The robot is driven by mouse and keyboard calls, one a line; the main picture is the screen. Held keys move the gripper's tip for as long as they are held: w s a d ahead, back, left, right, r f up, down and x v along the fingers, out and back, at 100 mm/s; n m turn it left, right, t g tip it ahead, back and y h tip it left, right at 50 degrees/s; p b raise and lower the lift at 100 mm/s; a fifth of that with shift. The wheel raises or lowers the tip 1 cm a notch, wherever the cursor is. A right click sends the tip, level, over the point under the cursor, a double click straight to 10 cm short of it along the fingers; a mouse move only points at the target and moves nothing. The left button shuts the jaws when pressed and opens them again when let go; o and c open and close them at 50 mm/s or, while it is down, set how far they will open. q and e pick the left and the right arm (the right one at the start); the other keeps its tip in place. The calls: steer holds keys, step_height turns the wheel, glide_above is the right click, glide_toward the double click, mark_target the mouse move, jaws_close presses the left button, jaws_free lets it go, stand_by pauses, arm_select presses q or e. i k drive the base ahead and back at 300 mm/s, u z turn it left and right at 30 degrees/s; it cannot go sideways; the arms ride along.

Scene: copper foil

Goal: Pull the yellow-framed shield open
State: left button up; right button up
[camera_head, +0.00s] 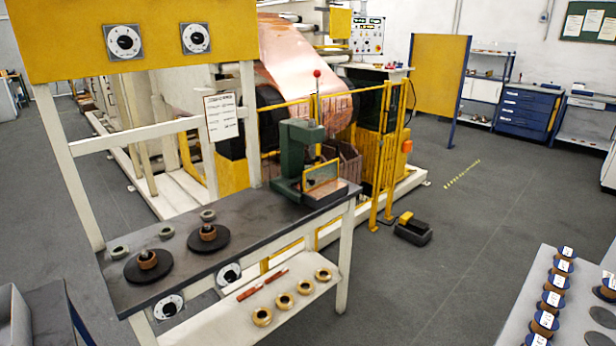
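The yellow-framed shield (321,174) is a small clear pane in a yellow frame. It stands upright at the front of a green press (300,150) on the dark-topped workbench (262,217). The press has a lever with a red knob (317,73) on top. The shield appears to stand across the press's working area; whether it is latched is too small to tell. Neither of my grippers is in view.
Two black discs with copper-coloured rolls (147,258) (208,231) and several grey rings lie on the bench. Brass rings (284,301) lie on its lower shelf. Yellow fencing (384,150) stands behind. A grey table (480,310) with labelled spools is at right.

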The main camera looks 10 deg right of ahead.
mark_target(312, 182)
steer(key=i, duration=1.35)
steer(key=z, duration=1.25)
steer(key=i, duration=1)
steer(key=u, duration=0.3)
